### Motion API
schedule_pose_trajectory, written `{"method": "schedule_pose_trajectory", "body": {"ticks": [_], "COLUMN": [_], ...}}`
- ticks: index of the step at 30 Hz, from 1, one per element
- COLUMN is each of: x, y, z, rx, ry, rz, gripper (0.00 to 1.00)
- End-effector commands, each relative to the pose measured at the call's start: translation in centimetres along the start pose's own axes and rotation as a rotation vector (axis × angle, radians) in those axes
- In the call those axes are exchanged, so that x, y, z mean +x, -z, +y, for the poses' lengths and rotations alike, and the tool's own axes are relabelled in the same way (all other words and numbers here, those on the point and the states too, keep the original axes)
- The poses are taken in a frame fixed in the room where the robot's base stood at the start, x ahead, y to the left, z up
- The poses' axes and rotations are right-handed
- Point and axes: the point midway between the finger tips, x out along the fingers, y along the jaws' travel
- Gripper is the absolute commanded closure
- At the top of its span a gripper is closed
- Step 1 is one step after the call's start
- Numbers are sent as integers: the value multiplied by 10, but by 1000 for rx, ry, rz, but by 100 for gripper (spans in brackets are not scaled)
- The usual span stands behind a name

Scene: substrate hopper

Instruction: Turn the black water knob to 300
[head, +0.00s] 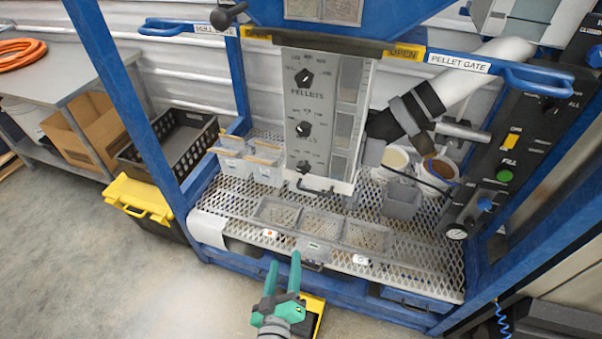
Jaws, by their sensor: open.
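A grey control panel (324,120) hangs in the middle of the blue frame. It has three black knobs in a column. The top knob (305,78) has "PELLETS" printed under it. The middle knob (303,129) has a partly legible label. The lowest knob (303,166) is near the panel's bottom, and its label is not readable. I cannot read which one is the water knob or its exact setting. My gripper (284,262) has green fingers, is open and empty, and is below and in front of the panel, apart from it, by the mesh shelf's front edge.
A mesh shelf (420,262) below the panel holds clear trays (322,229) and tubs. Blue handles (540,78) and a blue post (125,95) flank the panel. A dark control box (520,140) stands right. Bare floor (110,270) is free at left.

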Motion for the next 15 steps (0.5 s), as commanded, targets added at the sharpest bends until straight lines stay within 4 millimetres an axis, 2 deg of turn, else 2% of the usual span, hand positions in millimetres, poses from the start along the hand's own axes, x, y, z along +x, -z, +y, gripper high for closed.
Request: {"method": "schedule_pose_trajectory", "body": {"ticks": [1,6,10,15], "x": [15,53,74,88], "y": [13,50,77,101], "z": [7,35,60,82], "rx": [-29,-135,-197,-244], "ry": [-25,-116,-189,-254], "rz": [5,-13,-33,-55], "gripper": [49,49,49,49]}}
